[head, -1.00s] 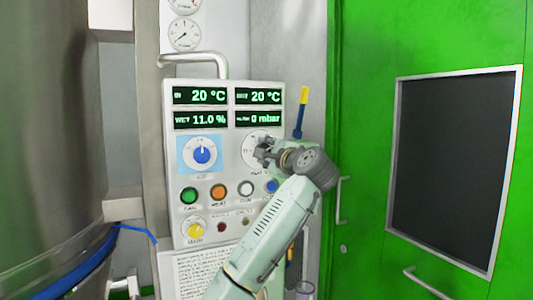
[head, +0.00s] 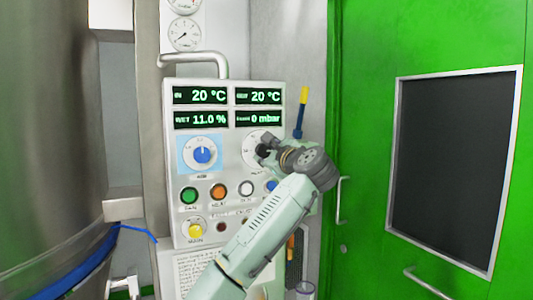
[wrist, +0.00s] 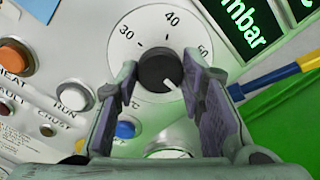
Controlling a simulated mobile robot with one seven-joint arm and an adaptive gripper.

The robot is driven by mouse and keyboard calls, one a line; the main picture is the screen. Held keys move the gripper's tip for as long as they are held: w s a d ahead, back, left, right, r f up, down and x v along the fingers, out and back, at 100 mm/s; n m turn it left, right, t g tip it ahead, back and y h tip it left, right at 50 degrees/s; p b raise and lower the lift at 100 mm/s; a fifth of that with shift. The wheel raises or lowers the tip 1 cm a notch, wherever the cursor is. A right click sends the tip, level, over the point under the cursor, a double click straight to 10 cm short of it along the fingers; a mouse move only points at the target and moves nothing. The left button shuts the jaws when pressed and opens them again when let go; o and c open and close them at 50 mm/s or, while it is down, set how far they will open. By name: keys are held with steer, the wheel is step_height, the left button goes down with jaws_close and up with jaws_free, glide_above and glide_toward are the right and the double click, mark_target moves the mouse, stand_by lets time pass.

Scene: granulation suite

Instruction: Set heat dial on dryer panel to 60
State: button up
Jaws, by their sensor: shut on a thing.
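The dryer panel (head: 208,215) is a pale upright box. Its heat dial (head: 250,138), a white disc with a black knob, is at the right, partly hidden by my gripper (head: 264,150). In the wrist view, the black knob (wrist: 160,69) sits between the two fingers of my gripper (wrist: 159,72), which is shut on it. The dial face (wrist: 148,27) shows 30, 40 and 50. The knob's white mark points to the lower right, clockwise past 50. My right finger hides the scale there, so I cannot read the exact value.
A blue dial (head: 202,155) is left of the heat dial. Green (head: 189,196), orange (head: 218,191) and white (head: 247,188) buttons are below. A blue-and-yellow rod (head: 300,112) stands right of the panel. A green door (head: 365,150) fills the right; a steel vessel (head: 50,120) is left.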

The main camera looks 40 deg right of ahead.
steer(key=o, duration=1.1)
steer(key=shift+o, duration=0.2)
steer(key=v, duration=1.2)
steer(key=shift+f, duration=0.1)
